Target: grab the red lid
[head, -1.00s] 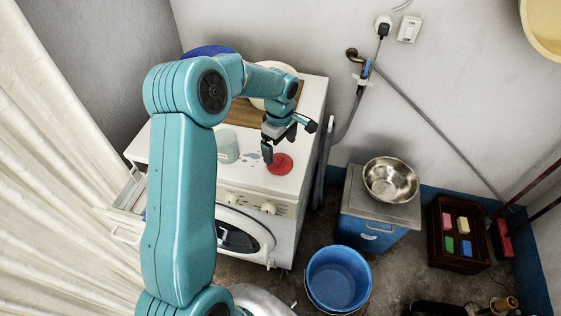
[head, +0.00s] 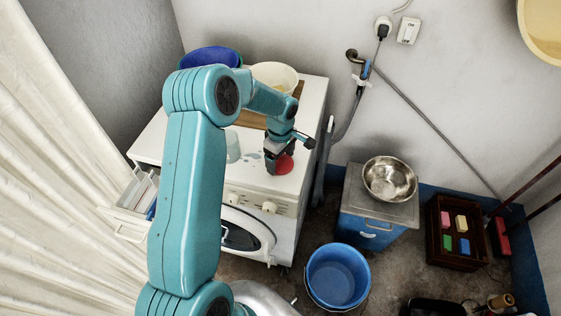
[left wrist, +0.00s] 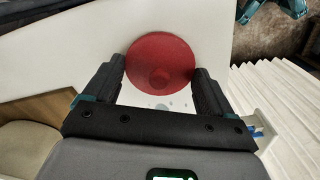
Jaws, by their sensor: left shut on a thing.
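The red lid (head: 285,165) is a round, flat disc near the front right of the white washing machine top (head: 305,130). In the left wrist view the lid (left wrist: 160,55) shows a round raised knob and sits between the two black fingers. My left gripper (head: 272,168) is shut on the lid, one finger on each side of it; the same gripper fills the lower left wrist view (left wrist: 160,78). In the head view it hides part of the lid. I cannot tell whether the lid is still touching the machine top. My right gripper is not in view.
A blue bowl (head: 210,57), a cream bowl (head: 274,77) and a wooden board (head: 252,119) are behind. A blue bucket (head: 338,277) is on the floor; a metal bowl (head: 390,179) sits on a blue cabinet (head: 365,230).

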